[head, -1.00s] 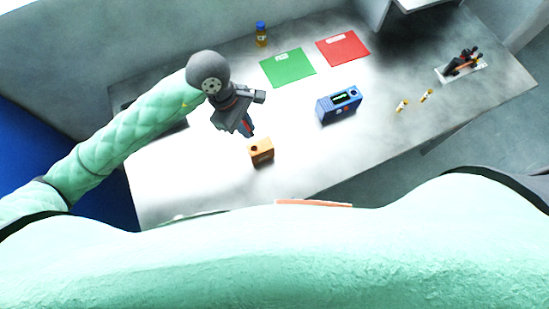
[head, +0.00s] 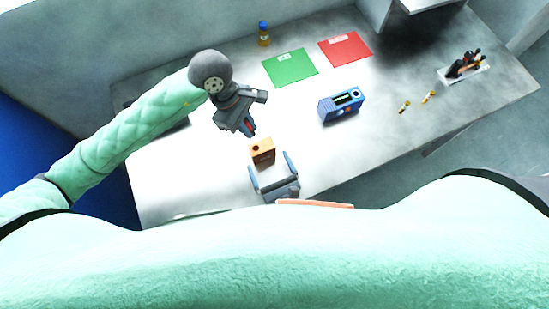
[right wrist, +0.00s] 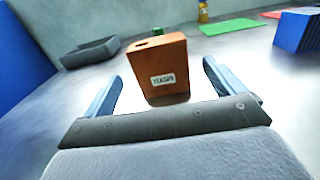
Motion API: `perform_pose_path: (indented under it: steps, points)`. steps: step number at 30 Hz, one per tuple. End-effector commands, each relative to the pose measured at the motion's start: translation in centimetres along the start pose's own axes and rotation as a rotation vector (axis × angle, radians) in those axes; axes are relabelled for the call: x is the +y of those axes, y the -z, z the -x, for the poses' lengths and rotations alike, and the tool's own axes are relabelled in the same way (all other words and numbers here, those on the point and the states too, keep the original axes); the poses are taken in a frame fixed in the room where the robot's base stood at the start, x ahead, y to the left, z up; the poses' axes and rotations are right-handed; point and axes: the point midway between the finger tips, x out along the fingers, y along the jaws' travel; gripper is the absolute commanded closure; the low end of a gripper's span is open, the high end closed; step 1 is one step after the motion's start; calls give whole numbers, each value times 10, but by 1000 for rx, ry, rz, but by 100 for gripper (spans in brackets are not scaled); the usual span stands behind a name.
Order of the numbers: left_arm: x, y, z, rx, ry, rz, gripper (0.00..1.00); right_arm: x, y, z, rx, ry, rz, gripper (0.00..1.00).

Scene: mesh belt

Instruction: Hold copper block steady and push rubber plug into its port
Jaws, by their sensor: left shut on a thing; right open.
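The copper block (head: 262,154) stands on the table, with a dark round port in its top near one corner. It also shows in the right wrist view (right wrist: 158,72), with a white label on its facing side. My right gripper (head: 271,163) is open, its fingers at the near side of the block and pointing at it. In the right wrist view the block stands ahead between the fingers, with no clear contact. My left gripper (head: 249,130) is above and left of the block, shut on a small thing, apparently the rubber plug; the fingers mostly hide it.
A blue device (head: 341,104) stands right of the block. Green (head: 290,68) and red (head: 345,49) sheets lie behind, near a bottle (head: 264,34). A grey tray (right wrist: 90,52) is left in the right wrist view. Two small vials lie at the right.

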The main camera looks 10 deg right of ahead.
Motion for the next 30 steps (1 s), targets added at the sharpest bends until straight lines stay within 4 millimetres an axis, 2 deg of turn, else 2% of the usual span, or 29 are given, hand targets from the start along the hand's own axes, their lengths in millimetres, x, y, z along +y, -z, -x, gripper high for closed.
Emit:
perform_pose_path:
  steps: [9,15,28,30]
  points:
    - [0,0,0,0,0,0,100,0,-1,-51,-2,1,0,5]
    - [0,0,0,0,0,0,100,0,0,-70,-1,1,-1,5]
    - [0,0,0,0,0,0,100,0,0,-78,0,1,-1,5]
    - [0,0,0,0,0,0,100,0,0,-78,0,1,-1,17]
